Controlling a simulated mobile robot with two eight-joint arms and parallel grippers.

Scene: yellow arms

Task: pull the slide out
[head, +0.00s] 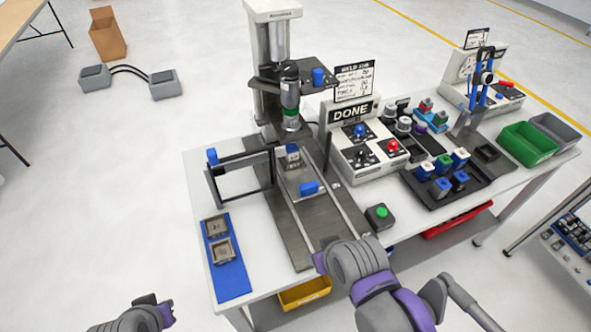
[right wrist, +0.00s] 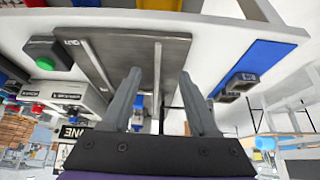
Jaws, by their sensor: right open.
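The slide (head: 296,177) is a small plate between two metal rails on a dark base plate (head: 290,235), under the welding head (head: 290,100). It has a blue handle (head: 309,188) on its near side and carries a small white and blue part (head: 292,154). My right gripper (head: 320,260) is over the near end of the base plate, apart from the handle; its fingers are hidden in the head view. In the right wrist view it is open and empty (right wrist: 164,98), with the base plate (right wrist: 100,50) beyond. My left gripper (head: 155,302) is low at the left, off the table.
A dark frame with a blue knob (head: 212,157) stands left of the rails. A blue mat (head: 232,282) with two metal parts lies at front left. A green button box (head: 379,216) and a DONE control box (head: 365,150) stand right of the rails.

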